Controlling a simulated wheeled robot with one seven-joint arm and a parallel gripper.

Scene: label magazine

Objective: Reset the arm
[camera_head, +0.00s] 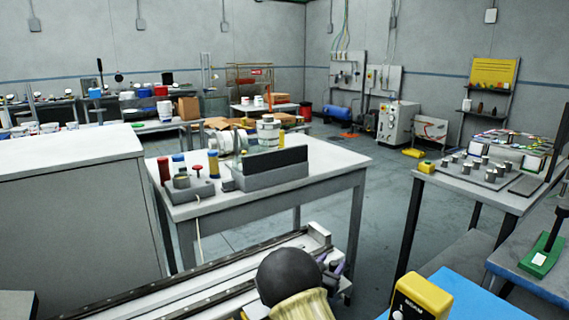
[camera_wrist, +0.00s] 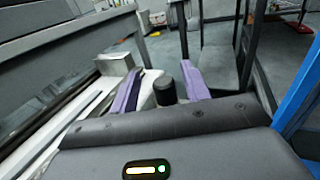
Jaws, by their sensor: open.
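My gripper (camera_wrist: 162,84) shows in the wrist view as two purple fingers standing apart, so it is open. A short dark cylinder (camera_wrist: 165,92) shows between the fingers; I cannot tell whether it is part of the gripper. In the head view only small purple parts of my gripper (camera_head: 336,268) show at bottom centre, beside the end of a pale rail conveyor (camera_head: 215,285). A black rounded part and a cream part, likely my own arm, hide the rest. I see nothing clearly held.
A white table (camera_head: 335,165) with a dark-faced block and small jars stands behind the conveyor. A table with metal cylinders (camera_head: 487,172) is at right. A yellow box (camera_head: 422,295) and blue surface (camera_head: 470,295) are at lower right. Open floor (camera_head: 385,200) lies between the tables.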

